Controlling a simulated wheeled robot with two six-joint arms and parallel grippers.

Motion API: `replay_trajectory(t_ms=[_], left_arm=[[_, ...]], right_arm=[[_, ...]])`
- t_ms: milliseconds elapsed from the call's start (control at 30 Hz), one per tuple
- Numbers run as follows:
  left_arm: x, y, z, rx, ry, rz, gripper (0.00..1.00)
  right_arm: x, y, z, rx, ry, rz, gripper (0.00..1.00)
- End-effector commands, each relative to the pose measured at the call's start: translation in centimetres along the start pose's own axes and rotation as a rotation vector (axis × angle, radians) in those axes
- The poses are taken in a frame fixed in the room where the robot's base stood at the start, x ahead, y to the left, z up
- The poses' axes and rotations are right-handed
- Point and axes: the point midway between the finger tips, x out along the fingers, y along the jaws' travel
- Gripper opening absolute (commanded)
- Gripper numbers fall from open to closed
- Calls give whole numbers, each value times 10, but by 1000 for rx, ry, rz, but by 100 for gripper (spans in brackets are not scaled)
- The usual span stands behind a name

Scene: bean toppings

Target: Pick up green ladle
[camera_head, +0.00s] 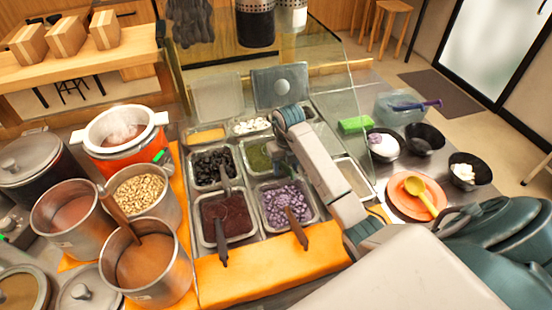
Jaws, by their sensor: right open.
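A yellow-green ladle (427,201) lies on an orange plate (399,203) at the right, with its bowl end up-left and its handle toward the lower right. My right arm reaches in from the lower right and bends over the trays. My right gripper (283,163) is open, by the steel tray of green topping (254,156), well to the left of the yellow-green ladle. The arm and gripper hide part of that tray, so I cannot tell whether a ladle stands in it. My left gripper is not in view.
Trays of dark beans (208,165), red paste (230,219) and purple cubes (283,207) hold ladles. Dark bowls (424,139) and a green block (354,125) lie at the right. A clear glass guard (345,130) stands beside my arm. Pots (150,270) fill the left.

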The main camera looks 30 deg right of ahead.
Motion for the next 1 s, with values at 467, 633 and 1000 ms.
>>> replay_trajectory(t_ms=[467,633,1000], left_arm=[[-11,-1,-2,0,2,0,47],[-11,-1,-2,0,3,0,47],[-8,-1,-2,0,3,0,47]], right_arm=[[19,0,1,-1,-3,0,39],[19,0,1,-1,-3,0,6],[14,0,2,-1,-5,0,0]])
